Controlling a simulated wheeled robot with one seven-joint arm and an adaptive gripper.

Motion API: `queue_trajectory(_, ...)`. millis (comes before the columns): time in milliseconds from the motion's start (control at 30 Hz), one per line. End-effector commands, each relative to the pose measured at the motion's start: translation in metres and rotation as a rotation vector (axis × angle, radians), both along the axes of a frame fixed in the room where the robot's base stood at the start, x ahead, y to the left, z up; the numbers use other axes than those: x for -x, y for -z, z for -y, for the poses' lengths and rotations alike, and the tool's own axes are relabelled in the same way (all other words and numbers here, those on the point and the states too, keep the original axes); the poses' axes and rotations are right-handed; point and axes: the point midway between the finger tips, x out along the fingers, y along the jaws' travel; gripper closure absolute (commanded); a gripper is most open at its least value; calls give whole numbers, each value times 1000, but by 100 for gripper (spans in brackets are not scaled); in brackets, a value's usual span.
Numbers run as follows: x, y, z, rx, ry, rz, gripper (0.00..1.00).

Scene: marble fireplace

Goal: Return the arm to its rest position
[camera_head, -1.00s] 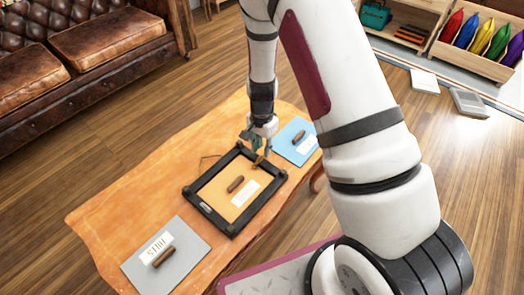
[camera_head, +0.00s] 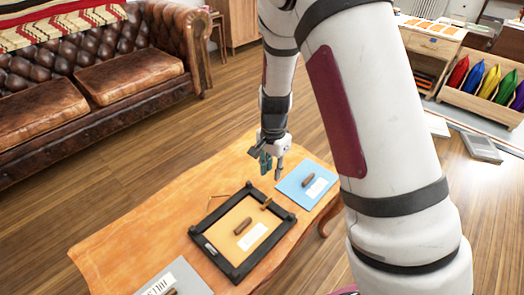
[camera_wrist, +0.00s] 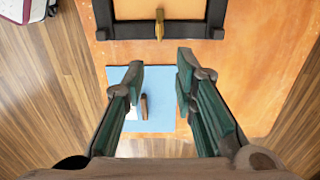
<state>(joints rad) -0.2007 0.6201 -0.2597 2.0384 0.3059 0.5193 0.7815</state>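My gripper (camera_head: 270,167) hangs above the wooden table, near the back right corner of a black-framed tray (camera_head: 215,262). In the wrist view its two green fingers (camera_wrist: 159,70) are spread, with nothing held between them. Below them are a blue sheet (camera_wrist: 160,122) with a brown piece (camera_wrist: 144,106) on it and one side of the tray. A small golden-brown piece (camera_head: 266,203) lies at the tray's edge; it also shows in the wrist view (camera_wrist: 159,24). My arm's large white links cover the right of the head view.
The table (camera_head: 130,225) also bears a grey sheet (camera_head: 190,275) with a label, cut off at the bottom. A brown leather sofa (camera_head: 90,75) stands at left. A crate of coloured items (camera_head: 485,85) stands at far right. Wooden floor is clear between sofa and table.

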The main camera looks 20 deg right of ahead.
Motion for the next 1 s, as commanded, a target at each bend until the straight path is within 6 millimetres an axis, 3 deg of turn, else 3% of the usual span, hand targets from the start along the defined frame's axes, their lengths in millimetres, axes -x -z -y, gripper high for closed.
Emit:
queue_trajectory(167, 0, -2, 0, -2, -3, 1, 74)
queue_trajectory(267, 4, -16, -3, -15, -25, 6, 74)
queue_trajectory(467, 33, -82, -13, -70, -161, 21, 74)
queue_trajectory(700, 93, -162, -20, -115, -380, 44, 74)
queue_trajectory(1000, 186, -230, -18, -105, -657, 70, 74)
